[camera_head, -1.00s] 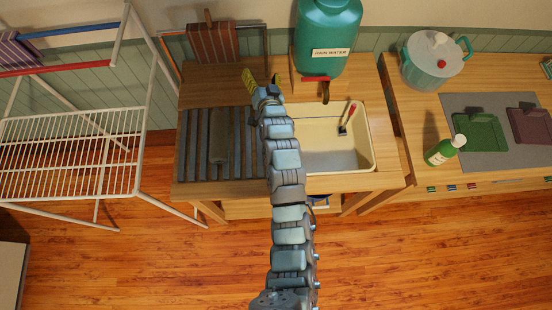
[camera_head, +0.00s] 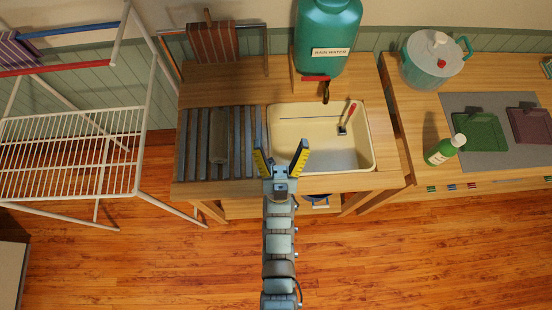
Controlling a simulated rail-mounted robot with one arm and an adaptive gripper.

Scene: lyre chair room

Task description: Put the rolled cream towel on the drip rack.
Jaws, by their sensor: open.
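My gripper (camera_head: 281,140) is open and empty, with its two yellow-marked fingers spread wide. In the picture it overlaps the front left part of the cream sink. The drip rack (camera_head: 188,150) appears to be the dark slatted rack set in the wooden counter, left of the sink. A long, grey, rounded thing (camera_head: 219,137) lies along its slats, left of my gripper; I cannot tell what it is. I see no clearly cream rolled towel in this view.
The cream sink (camera_head: 368,150) holds a red-handled brush (camera_head: 347,118). A teal water tank (camera_head: 327,28) stands behind it. A striped cloth (camera_head: 213,43) hangs on a rail at the back. A white wire drying rack (camera_head: 70,152) stands left.

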